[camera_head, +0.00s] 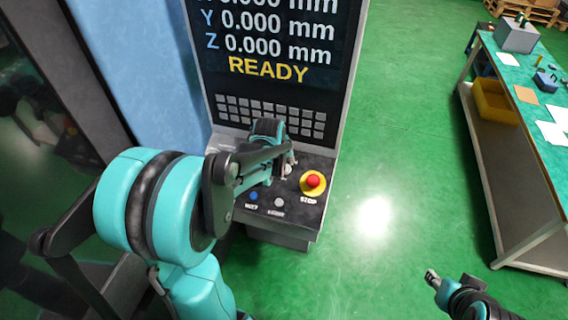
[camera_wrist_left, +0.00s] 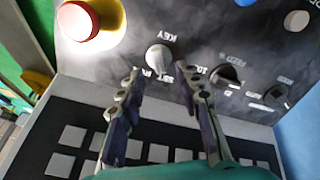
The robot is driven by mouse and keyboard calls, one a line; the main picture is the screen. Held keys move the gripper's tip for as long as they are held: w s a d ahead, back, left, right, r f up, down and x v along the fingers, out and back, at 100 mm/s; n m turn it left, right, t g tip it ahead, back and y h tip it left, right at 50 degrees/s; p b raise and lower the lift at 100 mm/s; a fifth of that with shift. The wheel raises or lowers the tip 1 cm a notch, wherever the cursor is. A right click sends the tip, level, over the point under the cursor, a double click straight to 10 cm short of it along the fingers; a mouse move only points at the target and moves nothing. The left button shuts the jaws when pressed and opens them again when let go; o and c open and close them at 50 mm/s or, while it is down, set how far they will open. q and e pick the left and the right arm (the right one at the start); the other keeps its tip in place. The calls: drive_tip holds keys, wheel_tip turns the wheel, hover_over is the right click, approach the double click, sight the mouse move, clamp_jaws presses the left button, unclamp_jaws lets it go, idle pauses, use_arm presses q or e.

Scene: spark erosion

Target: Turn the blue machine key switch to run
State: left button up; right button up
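The key switch (camera_wrist_left: 159,57) is a pale, light-grey knob labelled KEY on the dark control panel (camera_wrist_left: 130,60). In the left wrist view my left gripper (camera_wrist_left: 159,72) is open, with one fingertip to each side of the knob and just short of it. I cannot tell whether either finger touches it. In the head view my left arm reaches over the panel, and my left gripper (camera_head: 287,158) is at the key switch, largely covering it. My right gripper (camera_head: 432,277) is low on the right, above the floor and far from the panel; its opening is unclear.
A red stop button on a yellow base (camera_head: 313,182) sits close to the key switch. Black knobs (camera_wrist_left: 228,75) and a blue button (camera_head: 253,196) share the panel. The screen (camera_head: 275,45) reads READY. A workbench (camera_head: 520,110) stands right; green floor between is clear.

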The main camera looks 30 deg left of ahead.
sight(284, 166)
use_arm(q)
drive_tip(key=x, duration=0.4)
drive_tip(key=shift+w+f, duration=0.25)
drive_tip(key=shift+s, duration=0.1)
clamp_jaws()
